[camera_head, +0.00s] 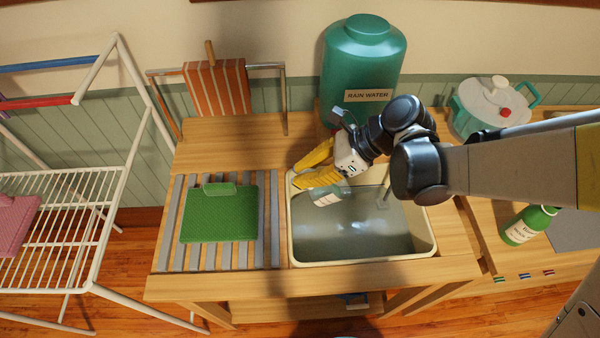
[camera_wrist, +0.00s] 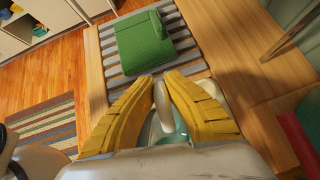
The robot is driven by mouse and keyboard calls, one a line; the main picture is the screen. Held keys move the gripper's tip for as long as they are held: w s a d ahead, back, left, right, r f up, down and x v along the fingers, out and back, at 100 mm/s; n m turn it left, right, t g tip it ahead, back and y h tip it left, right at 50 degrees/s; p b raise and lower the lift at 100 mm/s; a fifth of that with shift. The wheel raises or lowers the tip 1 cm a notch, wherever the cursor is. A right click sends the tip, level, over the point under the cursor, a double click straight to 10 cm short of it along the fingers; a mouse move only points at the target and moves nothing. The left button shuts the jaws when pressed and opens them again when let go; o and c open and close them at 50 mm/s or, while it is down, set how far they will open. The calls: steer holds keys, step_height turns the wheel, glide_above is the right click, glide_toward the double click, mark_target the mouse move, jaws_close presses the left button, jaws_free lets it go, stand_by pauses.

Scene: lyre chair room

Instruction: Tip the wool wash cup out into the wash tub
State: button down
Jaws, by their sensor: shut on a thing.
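The wash tub (camera_head: 350,260) is a cream-rimmed basin set into the wooden bench, with grey, shiny water in it. My gripper (camera_head: 325,172) has yellow fingers and is over the tub's back left part. It is shut on the wool wash cup (camera_head: 330,194), a small pale green cup with a whitish label. The cup looks tilted, below the fingers and above the water. The wrist view shows part of the cup (camera_wrist: 170,122) between the yellow fingers (camera_wrist: 163,88); they hide the rest. I cannot tell whether anything is pouring out.
A green folded cloth (camera_head: 218,215) lies on the slatted board left of the tub. A green rain water tank (camera_head: 363,60) stands behind. A lidded pot (camera_head: 490,105) and a green bottle (camera_head: 528,225) are to the right. A white drying rack (camera_head: 105,150) stands at the left.

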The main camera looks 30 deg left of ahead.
steer(key=shift+w+d+f+y+b, duration=0.15)
steer(key=shift+d+y+b, duration=0.15)
steer(key=shift+y+b, duration=0.3)
steer(key=shift+w+d+g+y+b, duration=0.15)
steer(key=shift+d+g+y+b, duration=0.2)
steer(key=shift+b, duration=0.6)
steer(key=shift+w, duration=0.1)
steer(key=shift+w+d+r+g+y+b, duration=0.15)
steer(key=shift+d+g+y+b, duration=0.15)
steer(key=shift+b, duration=0.25)
steer(key=shift+w+d+r+g+y+b, duration=0.1)
steer(key=shift+d+y+b, duration=0.05)
steer(key=shift+y+b, duration=0.3)
steer(key=shift+d+r, duration=0.1)
steer(key=shift+r, duration=0.15)
steer(key=shift+d, duration=0.1)
